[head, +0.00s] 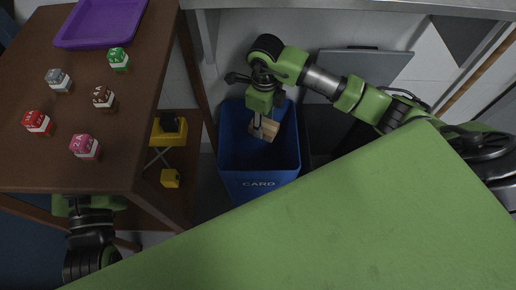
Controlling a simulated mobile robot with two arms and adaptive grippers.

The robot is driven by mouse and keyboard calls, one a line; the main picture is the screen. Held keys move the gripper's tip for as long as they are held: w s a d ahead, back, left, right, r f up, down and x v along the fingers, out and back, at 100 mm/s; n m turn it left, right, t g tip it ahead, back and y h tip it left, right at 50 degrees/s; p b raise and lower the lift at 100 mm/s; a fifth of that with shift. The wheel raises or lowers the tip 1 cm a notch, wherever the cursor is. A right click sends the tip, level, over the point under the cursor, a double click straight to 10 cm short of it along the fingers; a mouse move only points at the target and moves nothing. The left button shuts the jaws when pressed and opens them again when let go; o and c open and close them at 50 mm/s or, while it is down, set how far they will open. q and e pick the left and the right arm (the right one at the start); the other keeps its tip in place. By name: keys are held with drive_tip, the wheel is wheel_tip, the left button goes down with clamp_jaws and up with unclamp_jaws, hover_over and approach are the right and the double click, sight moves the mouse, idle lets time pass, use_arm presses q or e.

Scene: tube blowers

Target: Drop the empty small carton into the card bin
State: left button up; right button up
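The small carton (268,129) is light brown and shows tilted within the opening of the blue card bin (259,185), which has the word CARD on its front. My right gripper (259,126) points down over the bin. Its fingers meet the carton's left part and appear shut on it. The carton's lower side and the bin floor are hard to make out. My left arm shows at the bottom left by the table edge. Its gripper's fingers are hidden.
A brown table (135,100) at left carries a purple tray (100,22) and several small coloured boxes (86,147). A yellow stand (168,133) and a yellow block (170,178) are between table and bin. A dark container stands right of the bin.

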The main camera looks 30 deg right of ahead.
drive_tip(key=o, duration=0.5)
wheel_tip(320, 180, up, 8)
drive_tip(key=shift+f, duration=0.25)
idle(0.5)
